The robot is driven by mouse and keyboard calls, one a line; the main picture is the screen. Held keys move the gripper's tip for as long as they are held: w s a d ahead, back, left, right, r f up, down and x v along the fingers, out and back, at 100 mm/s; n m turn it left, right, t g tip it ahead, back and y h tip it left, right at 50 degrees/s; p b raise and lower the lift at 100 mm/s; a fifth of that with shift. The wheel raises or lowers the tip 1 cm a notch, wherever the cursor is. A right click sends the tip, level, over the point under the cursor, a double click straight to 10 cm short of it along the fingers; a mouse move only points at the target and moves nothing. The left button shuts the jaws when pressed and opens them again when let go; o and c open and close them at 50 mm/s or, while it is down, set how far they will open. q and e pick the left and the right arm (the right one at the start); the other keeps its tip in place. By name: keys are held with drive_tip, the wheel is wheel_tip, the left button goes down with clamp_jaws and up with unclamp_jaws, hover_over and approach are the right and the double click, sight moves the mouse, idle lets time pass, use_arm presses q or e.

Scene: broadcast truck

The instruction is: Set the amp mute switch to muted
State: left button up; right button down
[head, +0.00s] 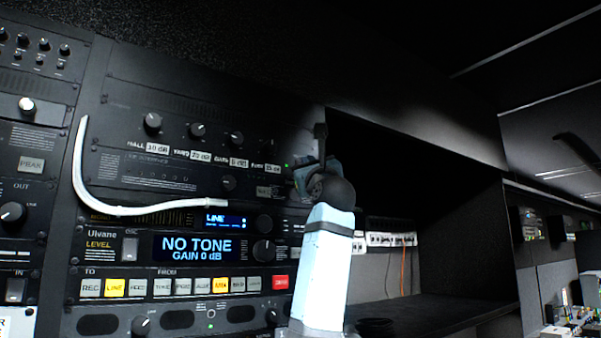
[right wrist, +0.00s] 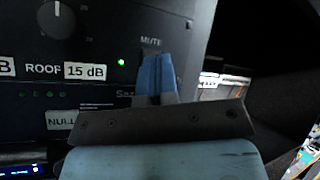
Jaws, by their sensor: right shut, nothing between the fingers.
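The amp panel (head: 215,105) is a dark rack unit with several knobs and dB labels. In the right wrist view, the MUTE label (right wrist: 151,42) is at its right end, with a lit green light (right wrist: 121,62) to the left. My right gripper (right wrist: 157,80) is shut and empty, its blue fingers just below the MUTE label. The mute switch is mostly or wholly hidden behind the fingers, so I cannot tell its position or whether they touch it. In the head view my right gripper (head: 304,180) is at the amp's right end. My left gripper is not in view.
A white curved handle or cable (head: 82,165) crosses the rack's left. Right of the amp is a dark open recess (head: 430,200) with sockets and an orange cable.

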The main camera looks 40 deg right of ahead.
drive_tip(key=shift+w, duration=0.1)
drive_tip(key=shift+w, duration=0.35)
drive_tip(key=shift+w, duration=0.3)
idle(0.6)
drive_tip(key=shift+s, duration=0.15)
drive_tip(key=shift+s, duration=0.65)
drive_tip(key=shift+s+a+r+b, duration=0.15)
drive_tip(key=shift+s+b, duration=0.2)
drive_tip(key=shift+s, duration=0.9)
drive_tip(key=shift+s+a+r+b, duration=0.15)
drive_tip(key=shift+s+b, duration=0.15)
drive_tip(key=shift+s, duration=0.9)
